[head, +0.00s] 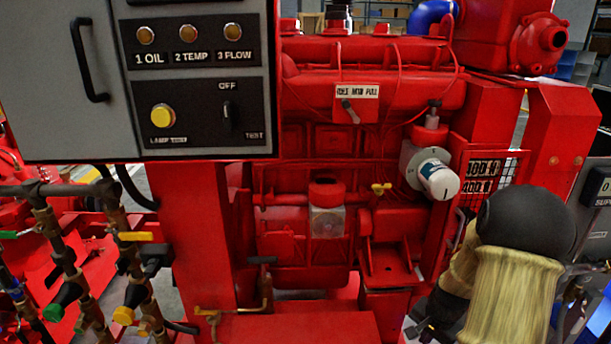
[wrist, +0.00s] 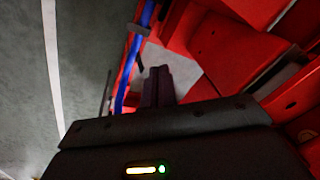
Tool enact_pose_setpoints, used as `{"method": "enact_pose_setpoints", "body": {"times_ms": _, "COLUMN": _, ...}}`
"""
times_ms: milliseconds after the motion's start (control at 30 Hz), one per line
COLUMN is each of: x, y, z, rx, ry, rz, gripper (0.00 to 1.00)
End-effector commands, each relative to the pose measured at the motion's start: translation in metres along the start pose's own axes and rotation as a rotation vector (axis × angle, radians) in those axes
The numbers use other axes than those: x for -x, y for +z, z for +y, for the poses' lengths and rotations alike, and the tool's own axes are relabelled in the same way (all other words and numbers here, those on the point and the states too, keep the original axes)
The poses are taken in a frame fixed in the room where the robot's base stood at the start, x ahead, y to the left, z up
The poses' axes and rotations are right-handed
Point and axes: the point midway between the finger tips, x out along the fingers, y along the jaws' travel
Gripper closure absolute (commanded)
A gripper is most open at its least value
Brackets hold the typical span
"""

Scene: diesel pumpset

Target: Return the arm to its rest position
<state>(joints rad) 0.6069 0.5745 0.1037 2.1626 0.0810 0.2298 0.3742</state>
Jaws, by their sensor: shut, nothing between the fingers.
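My arm (head: 510,270) shows at the lower right of the head view, a black rounded joint above a tan sleeve-like link. It stands in front of the right side of the red diesel pumpset (head: 320,135). My gripper (wrist: 158,72) shows in the wrist view with its two dark fingers together and nothing between them. Past the fingertips are a pale grey patch, red machine parts (wrist: 235,50) and a blue pipe (wrist: 133,60). In the head view I cannot make out the fingers.
A grey control panel (head: 190,80) with three lamps hangs at the upper left. Brass valves and pipes (head: 130,265) stand at the lower left. Grey floor with a white line (wrist: 52,70) lies open at the left of the wrist view.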

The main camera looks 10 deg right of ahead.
Motion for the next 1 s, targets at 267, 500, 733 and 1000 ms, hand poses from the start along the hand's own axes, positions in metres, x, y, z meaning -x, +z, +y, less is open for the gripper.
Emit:
{"method": "enact_pose_setpoints", "body": {"times_ms": 267, "x": 0.092, "y": 0.096, "z": -0.056, "rx": 0.473, "ry": -0.009, "rz": 0.014, "gripper": 1.0}}
{"method": "enact_pose_setpoints", "body": {"times_ms": 500, "x": 0.138, "y": 0.159, "z": -0.064, "rx": 0.76, "ry": -0.024, "rz": 0.02, "gripper": 1.0}}
{"method": "enact_pose_setpoints", "body": {"times_ms": 733, "x": 0.165, "y": 0.2, "z": -0.058, "rx": 0.95, "ry": -0.041, "rz": 0.027, "gripper": 1.0}}
{"method": "enact_pose_setpoints", "body": {"times_ms": 1000, "x": 0.202, "y": 0.201, "z": -0.061, "rx": 0.976, "ry": -0.041, "rz": 0.025, "gripper": 1.0}}
